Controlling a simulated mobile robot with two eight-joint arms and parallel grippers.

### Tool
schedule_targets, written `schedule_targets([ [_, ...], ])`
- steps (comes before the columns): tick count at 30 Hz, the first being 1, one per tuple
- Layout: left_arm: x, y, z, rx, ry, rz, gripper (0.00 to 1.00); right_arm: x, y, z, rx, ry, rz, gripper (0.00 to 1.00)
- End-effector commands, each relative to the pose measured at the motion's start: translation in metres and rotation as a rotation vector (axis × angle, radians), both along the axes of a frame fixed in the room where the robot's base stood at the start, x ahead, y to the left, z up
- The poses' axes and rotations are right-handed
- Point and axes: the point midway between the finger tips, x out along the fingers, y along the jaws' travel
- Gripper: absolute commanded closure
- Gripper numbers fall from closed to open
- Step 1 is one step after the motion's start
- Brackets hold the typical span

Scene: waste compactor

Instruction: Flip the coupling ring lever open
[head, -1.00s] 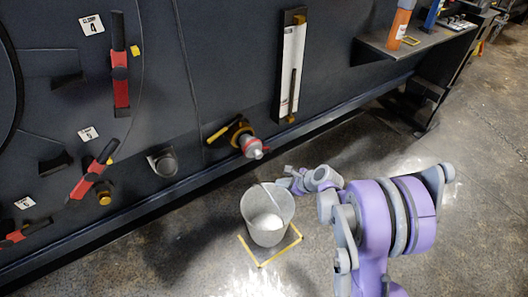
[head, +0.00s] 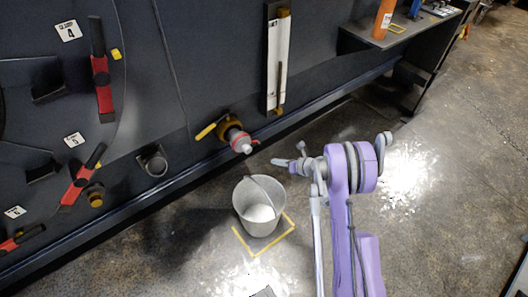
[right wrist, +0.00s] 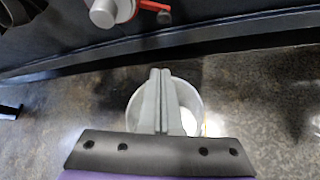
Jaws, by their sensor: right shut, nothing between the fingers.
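The coupling (head: 238,139) sticks out low from the dark machine wall in the head view, with a grey end cap and a red ring. In the right wrist view the grey coupling cap (right wrist: 108,12) is at the top edge, and the red lever (right wrist: 150,6) reaches right from it to a dark tip. My right gripper (head: 278,162) is right of and a little below the coupling in the head view, not touching it. In the right wrist view its fingers (right wrist: 160,72) are together and empty. My left gripper is not in view.
A grey bucket (head: 255,207) holding something white stands on the floor below the coupling, inside a yellow corner marking. A yellow valve handle (head: 206,131) is left of the coupling. Red-handled levers are on the wall at left. A shelf (head: 405,42) is at upper right.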

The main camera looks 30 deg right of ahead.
Motion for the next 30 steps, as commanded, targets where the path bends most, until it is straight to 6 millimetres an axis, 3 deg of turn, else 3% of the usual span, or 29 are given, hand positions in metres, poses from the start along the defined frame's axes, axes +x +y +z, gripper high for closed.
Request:
schedule_targets([
  [5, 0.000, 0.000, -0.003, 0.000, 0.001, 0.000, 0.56, 0.013, 0.005, -0.009, -0.001, 0.000, 0.002, 1.00],
  [17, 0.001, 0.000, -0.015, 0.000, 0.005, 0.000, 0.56, 0.079, 0.027, -0.053, -0.001, 0.001, 0.003, 1.00],
  [24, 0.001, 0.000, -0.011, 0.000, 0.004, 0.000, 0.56, 0.089, 0.017, -0.024, -0.002, 0.000, 0.001, 1.00],
  [30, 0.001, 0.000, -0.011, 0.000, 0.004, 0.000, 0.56, 0.092, 0.014, -0.016, -0.002, 0.000, 0.001, 1.00],
])
